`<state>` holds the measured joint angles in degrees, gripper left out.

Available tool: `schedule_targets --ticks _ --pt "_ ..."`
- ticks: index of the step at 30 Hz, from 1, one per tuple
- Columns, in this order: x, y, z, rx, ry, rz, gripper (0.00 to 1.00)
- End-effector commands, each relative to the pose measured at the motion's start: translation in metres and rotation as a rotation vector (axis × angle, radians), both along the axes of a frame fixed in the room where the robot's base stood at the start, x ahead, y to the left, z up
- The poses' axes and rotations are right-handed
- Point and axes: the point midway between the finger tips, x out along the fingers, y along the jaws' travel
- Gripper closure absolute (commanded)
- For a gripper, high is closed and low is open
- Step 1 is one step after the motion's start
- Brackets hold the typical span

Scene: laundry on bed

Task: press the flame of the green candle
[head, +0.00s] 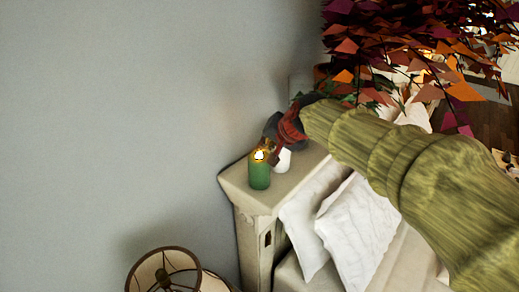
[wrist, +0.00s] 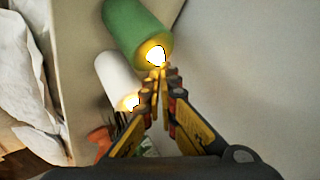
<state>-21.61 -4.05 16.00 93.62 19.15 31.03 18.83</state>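The green candle (head: 259,175) stands upright on the ledge at the head of the bed, with a bright flame (head: 259,155) at its top. In the wrist view the green candle (wrist: 136,30) is at the upper middle, and its lit flame (wrist: 155,56) shows just ahead of my fingertips. My gripper (wrist: 160,74) is shut, its two fingertips together and empty. They overlap the lower edge of the flame in that view; I cannot tell if they touch it. In the head view my gripper (head: 268,152) is right beside the flame, on its right.
A white candle (wrist: 117,78), also lit, stands close to the green one on the ledge (head: 238,186). White pillows (head: 358,222) lie below right. A plant with red and orange leaves (head: 400,50) is at the upper right. A lampshade (head: 148,272) is at the bottom.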

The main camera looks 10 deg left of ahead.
Motion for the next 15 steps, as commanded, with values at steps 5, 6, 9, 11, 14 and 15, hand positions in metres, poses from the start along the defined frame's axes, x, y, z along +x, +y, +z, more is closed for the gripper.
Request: schedule_targets --ticks 5,6,9,11,14,15 --pt "-0.001 0.000 0.013 -0.002 0.006 0.002 1.00" --pt "-0.001 0.000 0.018 -0.002 0.005 0.001 1.00" --pt "0.000 0.000 0.029 -0.001 0.002 0.001 1.00" --pt "0.000 0.000 0.035 -0.001 0.001 0.000 1.00" --pt "0.000 0.000 0.045 0.000 0.000 0.000 1.00" --pt "0.000 0.000 0.049 0.000 -0.001 -0.001 1.00"
